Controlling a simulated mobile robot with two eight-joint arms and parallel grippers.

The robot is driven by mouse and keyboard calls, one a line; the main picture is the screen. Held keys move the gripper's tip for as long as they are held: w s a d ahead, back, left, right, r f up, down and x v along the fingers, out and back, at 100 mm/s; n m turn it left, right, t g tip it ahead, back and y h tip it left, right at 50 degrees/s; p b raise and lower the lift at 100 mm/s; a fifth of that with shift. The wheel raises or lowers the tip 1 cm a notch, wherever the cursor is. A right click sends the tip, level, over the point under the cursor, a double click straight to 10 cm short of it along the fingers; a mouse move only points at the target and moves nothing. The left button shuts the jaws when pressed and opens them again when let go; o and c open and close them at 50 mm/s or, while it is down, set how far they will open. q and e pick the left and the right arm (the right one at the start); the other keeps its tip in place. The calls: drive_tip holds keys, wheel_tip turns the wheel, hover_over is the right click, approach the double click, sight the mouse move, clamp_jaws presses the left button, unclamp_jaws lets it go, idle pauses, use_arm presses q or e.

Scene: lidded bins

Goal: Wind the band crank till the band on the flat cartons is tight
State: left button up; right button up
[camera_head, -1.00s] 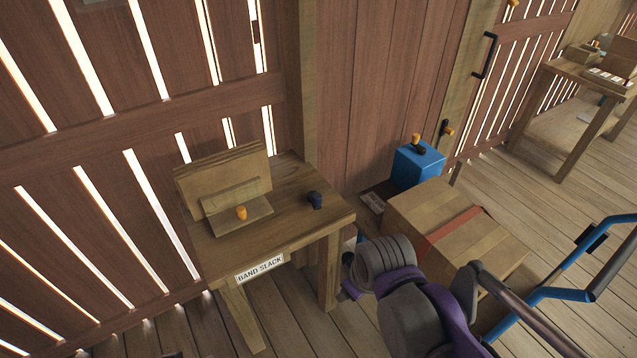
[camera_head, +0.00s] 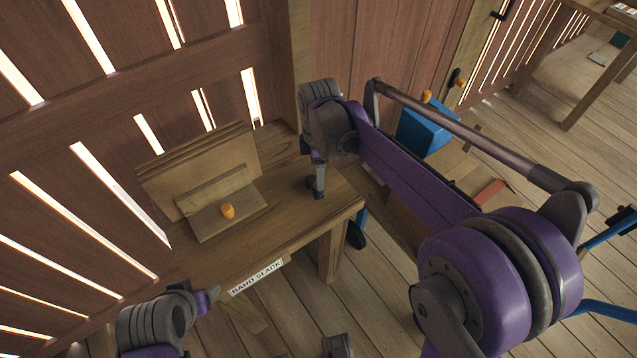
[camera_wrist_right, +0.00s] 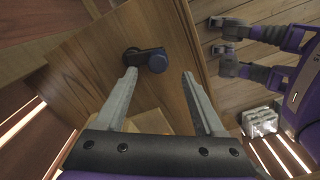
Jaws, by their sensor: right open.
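A dark blue-black crank-like piece (camera_wrist_right: 148,59) with a round knob lies on the wooden table top, ahead of my right fingertips in the right wrist view. My right gripper (camera_wrist_right: 160,78) is open, with nothing between its fingers; in the head view it (camera_head: 317,186) points down over the table's right part and hides most of that piece. The brown cartons (camera_head: 449,160) with a red band (camera_head: 489,192) are mostly behind my right arm. The band's tightness cannot be told. My left gripper (camera_head: 207,299) is by the table's front left; its fingers are unclear.
The table (camera_head: 290,225) has a "BAND SLACK" label (camera_head: 257,277) on its front edge. A wooden stand (camera_head: 200,170) with an orange knob (camera_head: 227,211) is on its left. A blue box (camera_head: 422,128) with an orange-tipped handle (camera_head: 427,97) is behind my right arm. A slatted wall closes the back.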

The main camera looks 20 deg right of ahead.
sight(315, 184)
drive_tip(key=f, duration=0.7)
drive_tip(key=shift+w+f, duration=0.15)
drive_tip(key=shift+w, duration=0.05)
clamp_jaws()
